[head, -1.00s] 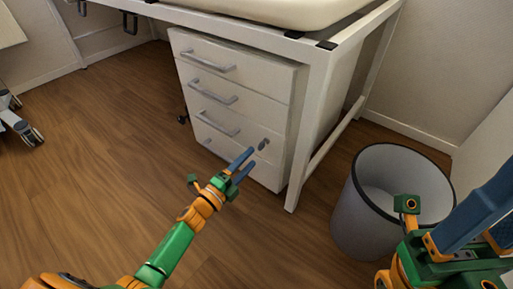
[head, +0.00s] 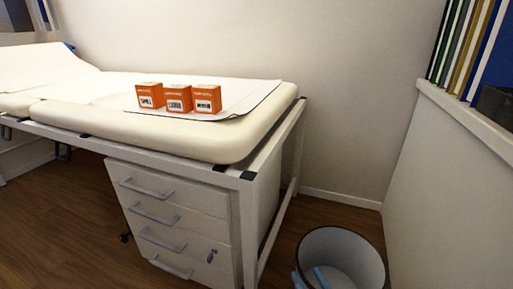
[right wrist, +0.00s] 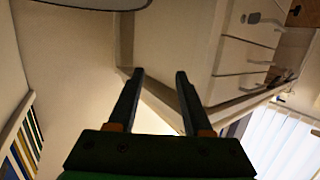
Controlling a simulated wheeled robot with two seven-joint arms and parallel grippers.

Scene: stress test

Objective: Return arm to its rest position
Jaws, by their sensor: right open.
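The rest of the right arm is hidden below the head view. My left arm and gripper are outside both current views.
A grey bin (head: 345,252) stands at bottom right. A white drawer unit (head: 180,220) sits under a padded couch (head: 225,143). Several orange boxes, including one in the middle (head: 179,98), stand on the couch. A shelf ledge (head: 462,115) with binders is at right.

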